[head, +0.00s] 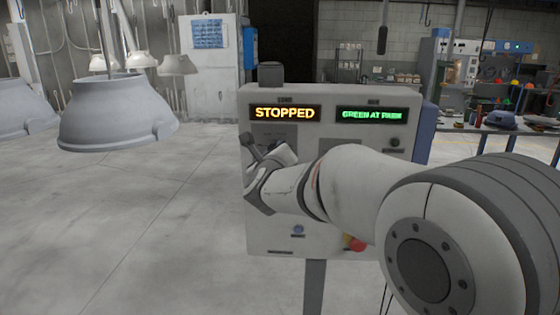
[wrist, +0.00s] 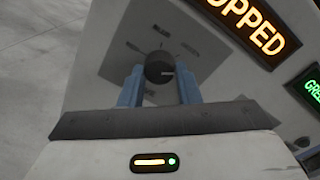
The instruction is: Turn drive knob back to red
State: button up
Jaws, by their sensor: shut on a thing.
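The drive knob (wrist: 159,66) is a dark round knob on the grey control box (head: 400,160). In the wrist view its pale pointer mark faces right and slightly down. Labels ring the knob; the top one seems to read BLUE, the others are too blurred to read. My gripper (wrist: 159,84) has its two blue fingers on either side of the knob, shut on it. In the head view my gripper and wrist cover the knob. The left display (head: 285,113) reads STOPPED in amber. The right display (head: 372,115) is green and seems to read GREEN AT PARK.
A red button (head: 354,242) and a blue button (head: 298,230) sit low on the box. Grey hoods (head: 115,115) hang at the left. A workbench (head: 510,128) with parts stands at the right. The floor at the left is clear.

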jog(key=shift+a+r+n+h+p, duration=0.25)
jog(key=shift+n+p, duration=1.15)
jog(key=shift+n, duration=3.5)
jog(key=shift+d+f+n+h+p, duration=0.3)
jog(key=shift+n+p, duration=1.15)
jog(key=shift+n, duration=3.45)
jog(key=shift+a+r+n+h+p, duration=0.3)
jog(key=shift+n+p, duration=1.1)
jog(key=shift+n, duration=3.5)
jog(key=shift+f, duration=0.25)
jog(key=o, duration=1)
jog(key=shift+c, duration=0.2)
